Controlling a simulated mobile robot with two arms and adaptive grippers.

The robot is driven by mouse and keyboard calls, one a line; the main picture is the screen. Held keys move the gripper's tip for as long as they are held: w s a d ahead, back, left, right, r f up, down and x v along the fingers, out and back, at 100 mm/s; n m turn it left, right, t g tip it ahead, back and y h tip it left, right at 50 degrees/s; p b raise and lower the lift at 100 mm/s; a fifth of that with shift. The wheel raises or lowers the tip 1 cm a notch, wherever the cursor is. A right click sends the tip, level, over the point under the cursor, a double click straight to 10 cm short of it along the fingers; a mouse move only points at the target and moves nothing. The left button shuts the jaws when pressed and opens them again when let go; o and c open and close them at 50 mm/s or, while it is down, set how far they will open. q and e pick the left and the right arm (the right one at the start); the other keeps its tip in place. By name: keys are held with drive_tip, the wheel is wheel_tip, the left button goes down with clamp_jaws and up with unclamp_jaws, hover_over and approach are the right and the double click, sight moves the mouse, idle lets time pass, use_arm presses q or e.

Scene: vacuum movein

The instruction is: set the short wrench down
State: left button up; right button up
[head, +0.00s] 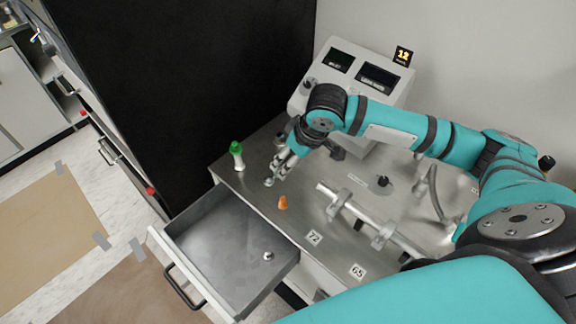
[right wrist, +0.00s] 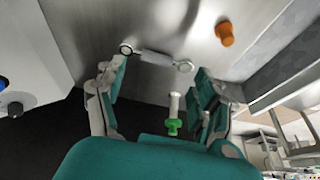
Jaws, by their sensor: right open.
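The short wrench (right wrist: 157,57) is a small metal bar with a ring at each end. In the right wrist view it lies on the metal worktop (right wrist: 185,22), just beyond my right gripper's fingertips. In the head view only a ring end of it (head: 268,181) shows below the gripper; the rest is hidden. My right gripper (head: 280,166) points down over the worktop's left part. In the right wrist view its fingers (right wrist: 159,72) are spread wide with nothing held between them. My left gripper is in neither view.
A white bottle with a green cap (head: 237,156) stands left of the gripper. A small orange piece (head: 283,203) is to its front right. An open drawer (head: 205,249) holds a small shiny item (head: 267,256). A clamp-like fixture (head: 362,216) and a console (head: 352,74) occupy the right and back.

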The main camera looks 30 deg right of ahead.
drive_tip(key=v, duration=0.6)
